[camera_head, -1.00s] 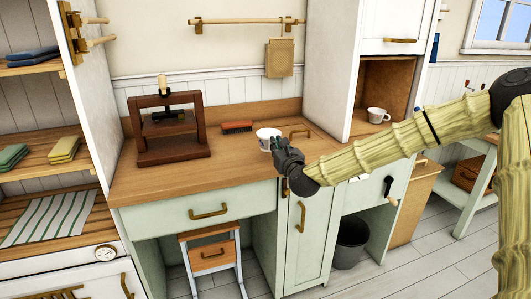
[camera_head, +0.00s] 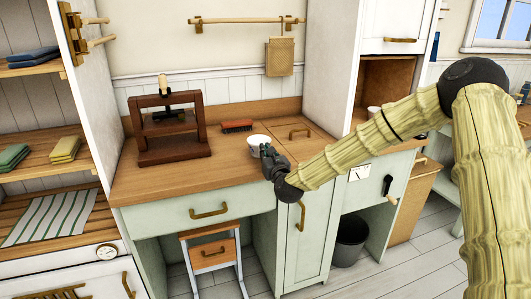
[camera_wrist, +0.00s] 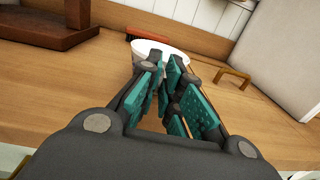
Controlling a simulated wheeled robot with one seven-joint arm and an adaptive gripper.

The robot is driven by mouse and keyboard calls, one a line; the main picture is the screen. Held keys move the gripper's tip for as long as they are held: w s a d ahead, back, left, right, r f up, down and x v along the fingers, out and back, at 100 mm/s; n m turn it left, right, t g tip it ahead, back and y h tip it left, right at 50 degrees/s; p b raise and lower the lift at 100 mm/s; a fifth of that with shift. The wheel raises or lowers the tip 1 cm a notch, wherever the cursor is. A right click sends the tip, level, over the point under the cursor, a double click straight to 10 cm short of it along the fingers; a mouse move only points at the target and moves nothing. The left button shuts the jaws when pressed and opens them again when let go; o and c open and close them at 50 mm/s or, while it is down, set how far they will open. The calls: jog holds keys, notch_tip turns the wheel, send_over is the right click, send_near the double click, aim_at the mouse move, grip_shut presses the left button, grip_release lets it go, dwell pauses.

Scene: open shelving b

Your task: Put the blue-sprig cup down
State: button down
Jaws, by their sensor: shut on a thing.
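The white cup (camera_head: 258,140) is at my gripper (camera_head: 265,152), over the front part of the wooden counter (camera_head: 190,188). Its sprig pattern is too small to make out. In the wrist view the cup (camera_wrist: 178,46) is at the far end of my gripper (camera_wrist: 166,66), whose teal-padded fingers are shut on its near side and hide part of it. The cup looks about upright. I cannot tell whether its base touches the counter or is slightly above it.
A red-backed brush (camera_head: 237,126) lies behind the cup. A dark wooden press (camera_head: 168,135) stands to the left. A counter hatch with a brass handle (camera_head: 300,132) is to the right. Another white cup (camera_head: 373,110) is in the right niche, partly hidden by my arm. The counter front is clear.

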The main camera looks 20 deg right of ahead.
jog(key=c, duration=1.6)
grip_release()
jog(key=shift+f, duration=0.1)
jog(key=shift+c, duration=0.2)
jog(key=shift+o, duration=0.2)
